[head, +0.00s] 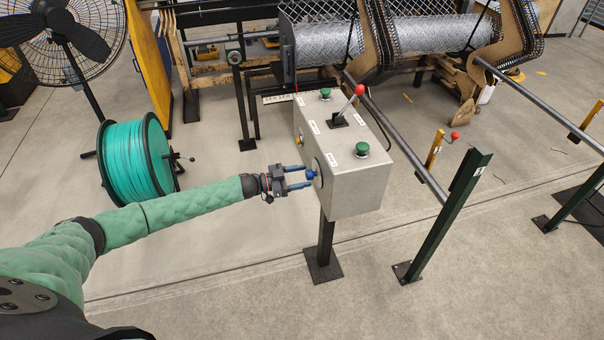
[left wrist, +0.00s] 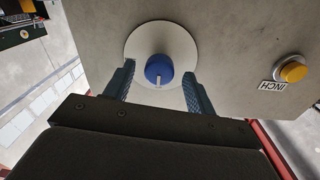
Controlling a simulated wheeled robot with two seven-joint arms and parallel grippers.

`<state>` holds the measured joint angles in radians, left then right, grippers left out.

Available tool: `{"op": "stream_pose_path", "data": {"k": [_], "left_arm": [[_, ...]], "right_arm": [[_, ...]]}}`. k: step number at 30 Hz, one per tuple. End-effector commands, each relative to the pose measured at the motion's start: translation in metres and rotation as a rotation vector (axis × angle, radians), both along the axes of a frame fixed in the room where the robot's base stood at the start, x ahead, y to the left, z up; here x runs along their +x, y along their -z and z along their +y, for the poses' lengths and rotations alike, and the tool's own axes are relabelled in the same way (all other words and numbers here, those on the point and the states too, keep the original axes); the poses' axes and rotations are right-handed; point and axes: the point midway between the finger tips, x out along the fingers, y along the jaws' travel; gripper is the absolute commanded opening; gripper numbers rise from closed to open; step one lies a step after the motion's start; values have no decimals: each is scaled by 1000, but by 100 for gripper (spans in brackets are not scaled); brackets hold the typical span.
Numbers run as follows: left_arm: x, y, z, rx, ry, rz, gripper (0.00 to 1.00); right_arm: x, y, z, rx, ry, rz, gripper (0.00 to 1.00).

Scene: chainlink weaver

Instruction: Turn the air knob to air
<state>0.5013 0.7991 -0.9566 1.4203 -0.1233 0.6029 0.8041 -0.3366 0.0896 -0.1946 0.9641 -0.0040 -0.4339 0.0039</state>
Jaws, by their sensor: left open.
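The air knob (head: 311,175) is a small blue knob on the left side face of a grey control box (head: 355,185). In the left wrist view the knob (left wrist: 159,70) sits on a round pale plate (left wrist: 161,48), with a light pointer mark towards the bottom of the picture. My left gripper (head: 305,180) is open in front of that face. In the left wrist view its two fingers (left wrist: 158,88) stand to either side of the knob, with a gap on both sides. Any lettering around the knob is not readable. My right gripper is not in view.
A yellow button (left wrist: 292,70) labelled INCH is on the same face. A red-tipped lever (head: 348,104) and green buttons (head: 362,149) are on the box top. A green wire spool (head: 135,160) stands left; a green post (head: 445,215) stands right.

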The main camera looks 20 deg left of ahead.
Motion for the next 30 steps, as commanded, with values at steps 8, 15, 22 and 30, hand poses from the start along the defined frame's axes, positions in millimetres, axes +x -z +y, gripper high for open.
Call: {"op": "stream_pose_path", "data": {"k": [8,15,22,30], "left_arm": [[3,0,-5,1,0,-1,56],[3,0,-5,1,0,-1,34],[3,0,-5,1,0,-2,11],[3,2,-5,33,-1,-49,11]], "right_arm": [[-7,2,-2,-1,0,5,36],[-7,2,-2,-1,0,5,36],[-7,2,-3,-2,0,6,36],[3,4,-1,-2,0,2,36]]}}
